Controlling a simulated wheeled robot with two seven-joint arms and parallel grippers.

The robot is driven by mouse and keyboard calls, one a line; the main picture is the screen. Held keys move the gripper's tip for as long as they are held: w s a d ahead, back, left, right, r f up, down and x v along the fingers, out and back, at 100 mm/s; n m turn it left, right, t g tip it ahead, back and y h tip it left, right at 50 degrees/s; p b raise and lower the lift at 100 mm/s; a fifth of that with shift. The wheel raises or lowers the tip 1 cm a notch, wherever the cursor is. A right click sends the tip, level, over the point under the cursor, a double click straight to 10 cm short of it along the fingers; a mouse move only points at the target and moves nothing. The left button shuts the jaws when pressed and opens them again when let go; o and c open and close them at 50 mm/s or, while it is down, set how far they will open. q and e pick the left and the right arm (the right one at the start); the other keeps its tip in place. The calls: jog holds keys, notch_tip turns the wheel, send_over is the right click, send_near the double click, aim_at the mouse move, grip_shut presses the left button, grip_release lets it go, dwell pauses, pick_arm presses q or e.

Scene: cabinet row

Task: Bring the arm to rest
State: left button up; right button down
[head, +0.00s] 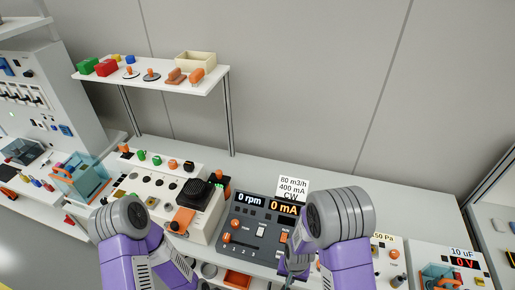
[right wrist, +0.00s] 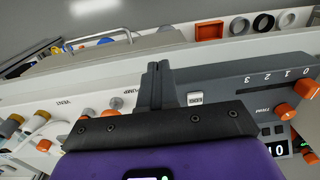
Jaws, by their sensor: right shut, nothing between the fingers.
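My right arm (head: 345,235) reaches in from the lower right of the head view, over the front of the dark grey control panel (head: 240,225). In the right wrist view my right gripper (right wrist: 157,68) is shut and empty, its two dark fingers together. The fingers show in front of the edge between the dark panel (right wrist: 225,85) and a pale panel marked PUMP and VENT; I cannot tell whether they touch anything. My left arm (head: 122,220) is at the lower left, in front of the white console, and its gripper is not visible.
The dark panel has orange knobs, a slider and displays reading 0 rpm (head: 250,200) and 0 mA (head: 284,208). A white card (head: 293,186) stands behind it. A shelf (head: 150,82) with coloured blocks is above. An orange tray (head: 237,279) lies low in front.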

pick_arm(q)
notch_tip(320, 180, down, 8)
jog(key=w+b, duration=0.1)
jog(key=b, duration=0.6)
jog(key=shift+w+f, duration=0.15)
jog(key=shift+w, duration=0.05)
pick_arm(e)
jog(key=s+a+f+y, duration=0.1)
jog(key=s+f+y, duration=0.2)
jog(key=s+f, duration=0.4)
notch_tip(320, 180, down, 7)
jog(key=shift+r+t+y, duration=0.2)
jog(key=shift+t+y, duration=0.1)
jog(key=shift+y, duration=0.1)
